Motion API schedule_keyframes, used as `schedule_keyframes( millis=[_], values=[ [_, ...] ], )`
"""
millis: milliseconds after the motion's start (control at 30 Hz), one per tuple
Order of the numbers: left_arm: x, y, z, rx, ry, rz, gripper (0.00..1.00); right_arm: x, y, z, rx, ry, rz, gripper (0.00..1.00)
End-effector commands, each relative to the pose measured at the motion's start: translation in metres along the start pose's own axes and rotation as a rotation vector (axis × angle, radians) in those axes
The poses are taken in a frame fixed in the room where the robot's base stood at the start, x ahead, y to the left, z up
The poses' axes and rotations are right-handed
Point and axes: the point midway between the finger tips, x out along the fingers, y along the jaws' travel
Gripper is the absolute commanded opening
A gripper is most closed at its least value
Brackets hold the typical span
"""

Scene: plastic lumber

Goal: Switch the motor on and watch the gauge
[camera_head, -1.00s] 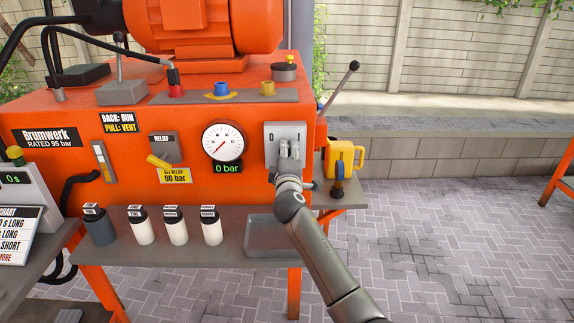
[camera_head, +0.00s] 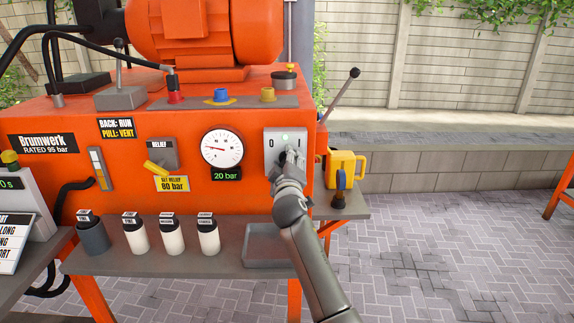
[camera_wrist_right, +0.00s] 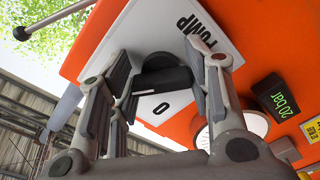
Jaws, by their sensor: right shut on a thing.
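The motor switch is a grey plate (camera_head: 272,153) marked 0 and I on the orange machine, with a green light (camera_head: 285,138) lit at its top. My right gripper (camera_head: 289,157) is shut on its dark knob (camera_wrist_right: 163,80), which sits between the fingers in the right wrist view; the fingers hide most of it in the head view. The round white gauge (camera_head: 222,149) is left of the switch, its red needle pointing left. The green display (camera_head: 226,174) below it reads 20 bar. My left gripper is not in view.
A yellow relief lever (camera_head: 156,168) sits left of the gauge above an 80 bar label. Several bottles (camera_head: 172,235) and a grey tray (camera_head: 265,247) stand on the shelf below.

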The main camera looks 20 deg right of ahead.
Motion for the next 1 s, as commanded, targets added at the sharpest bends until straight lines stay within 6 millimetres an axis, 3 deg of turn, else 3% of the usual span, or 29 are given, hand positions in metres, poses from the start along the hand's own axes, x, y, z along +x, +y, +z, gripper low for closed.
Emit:
schedule_keyframes(
  millis=[267,300,467,833,1000],
  values=[
    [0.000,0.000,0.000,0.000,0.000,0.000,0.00,0.000,-0.002,0.001,0.005,-0.003,-0.003,0.22],
    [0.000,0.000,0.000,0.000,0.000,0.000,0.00,0.000,-0.002,0.001,0.005,-0.003,-0.003,0.50],
    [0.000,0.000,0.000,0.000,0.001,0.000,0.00,0.000,-0.001,0.001,0.004,-0.002,-0.003,0.68],
    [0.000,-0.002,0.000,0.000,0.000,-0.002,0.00,-0.002,-0.001,0.000,0.002,-0.001,-0.001,0.68],
    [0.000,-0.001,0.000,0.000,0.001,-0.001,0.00,-0.015,-0.001,0.000,0.003,0.000,0.000,0.68]
  ],
)
